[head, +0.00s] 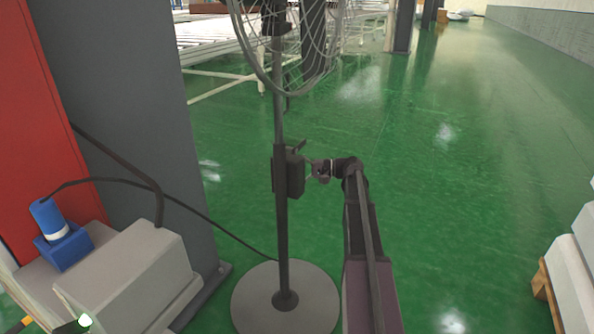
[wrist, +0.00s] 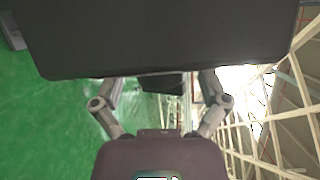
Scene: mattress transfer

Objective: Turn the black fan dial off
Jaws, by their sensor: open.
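The fan stands on a pole (head: 281,235) with a round grey base (head: 262,305) in the head view. Its black control box (head: 291,174) is fixed to the pole at mid height. My gripper (head: 312,168) is at the right side of this box, very close to it. In the wrist view the dark box (wrist: 160,35) fills the top. The two fingers of my gripper (wrist: 160,84) are spread apart, with their tips at the box's lower edge. A small dark shape (wrist: 163,83) shows between them; I cannot tell whether it is the dial.
The wire fan cage (head: 290,45) is above the box. A grey pillar (head: 125,110) and a grey box with a blue plug (head: 60,235) stand at left, with a black cable (head: 205,215) running to the fan. Green floor (head: 470,180) is open at right; pale blocks (head: 575,270) edge it.

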